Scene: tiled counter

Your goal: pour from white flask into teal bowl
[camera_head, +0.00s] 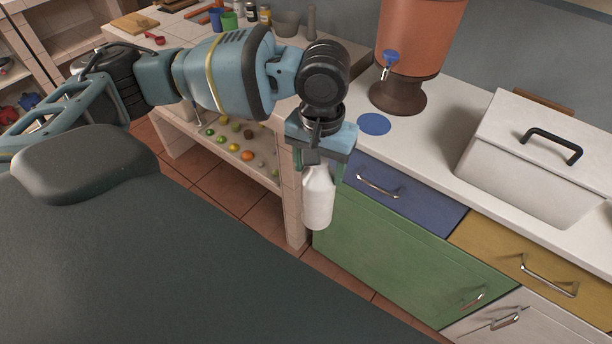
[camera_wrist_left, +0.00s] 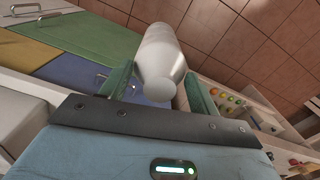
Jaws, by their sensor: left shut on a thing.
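The white flask (camera_head: 318,197) hangs below my left gripper (camera_head: 322,163) in the head view, roughly upright, in front of the green cabinet door. My left gripper is shut on the flask near its top. In the left wrist view the flask (camera_wrist_left: 162,62) sits between the two green fingers of my left gripper (camera_wrist_left: 158,88). I cannot make out the flask's contents. No teal bowl can be made out in either view. My right gripper is not in view.
A terracotta dispenser (camera_head: 420,40) with a blue tap stands on the white counter, a blue disc (camera_head: 374,124) before it. A white lidded box (camera_head: 535,155) is at right. A grey bowl (camera_head: 287,23) and several jars stand at the back. Drawer handles stick out below.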

